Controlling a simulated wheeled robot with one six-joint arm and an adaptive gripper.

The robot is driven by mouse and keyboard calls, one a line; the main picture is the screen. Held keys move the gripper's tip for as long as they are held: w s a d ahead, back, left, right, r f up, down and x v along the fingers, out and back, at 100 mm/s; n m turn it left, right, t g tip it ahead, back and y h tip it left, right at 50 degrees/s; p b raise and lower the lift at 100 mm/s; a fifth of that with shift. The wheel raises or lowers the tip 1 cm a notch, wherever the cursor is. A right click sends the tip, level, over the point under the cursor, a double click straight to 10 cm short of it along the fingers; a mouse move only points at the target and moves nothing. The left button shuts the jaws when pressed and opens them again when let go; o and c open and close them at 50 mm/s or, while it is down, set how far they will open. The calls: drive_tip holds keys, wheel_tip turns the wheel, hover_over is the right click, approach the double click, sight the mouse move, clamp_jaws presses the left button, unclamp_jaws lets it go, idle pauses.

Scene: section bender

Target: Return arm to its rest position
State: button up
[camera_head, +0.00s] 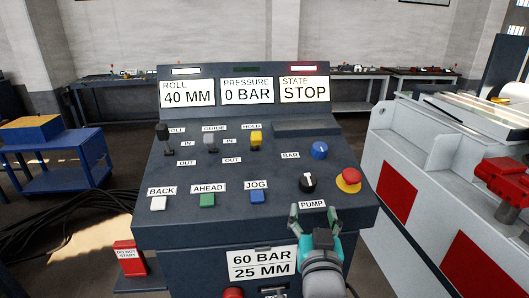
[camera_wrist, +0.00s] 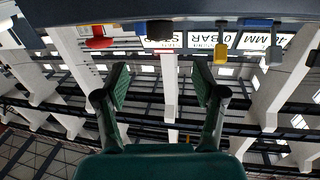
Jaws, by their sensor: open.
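My gripper (camera_head: 313,218) is at the lower right front of the dark control console (camera_head: 225,180) in the head view, just below the PUMP label. Its two fingers are apart with nothing between them. In the wrist view the open gripper (camera_wrist: 162,90) points toward the hall's roof, with the console's edge (camera_wrist: 100,27) upside down along the top. The console displays (camera_head: 246,91) read ROLL 40 MM, PRESSURE 0 BAR and STATE STOP. A black PUMP knob (camera_head: 308,182) and a red mushroom button (camera_head: 349,180) are just above the gripper.
Levers, a blue BAR knob (camera_head: 320,150) and several push buttons cover the panel. A large grey machine with red panels (camera_head: 398,191) stands close on the right. A blue cart (camera_head: 62,167) and black cables (camera_head: 75,220) are at left. A red block (camera_head: 130,258) sits low beside the console.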

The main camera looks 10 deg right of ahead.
drive_tip(key=s+d+f+n+g+y, duration=0.1)
drive_tip(key=s+f+n+y, duration=0.1)
drive_tip(key=s+f, duration=0.8)
drive_tip(key=s+f+n+y, duration=0.1)
drive_tip(key=s+f+n, duration=0.1)
drive_tip(key=s+f, duration=0.8)
drive_tip(key=s+f+g, duration=0.1)
drive_tip(key=s+f, duration=0.1)
drive_tip(key=s, duration=0.9)
drive_tip(key=s+d+f+m, duration=0.1)
drive_tip(key=s+f, duration=0.2)
drive_tip(key=s, duration=0.8)
drive_tip(key=shift+d+f+g, duration=0.2)
drive_tip(key=shift+f+g, duration=0.1)
drive_tip(key=shift+g, duration=0.1)
drive_tip(key=shift+o, duration=0.3)
drive_tip(key=shift+w, duration=0.15)
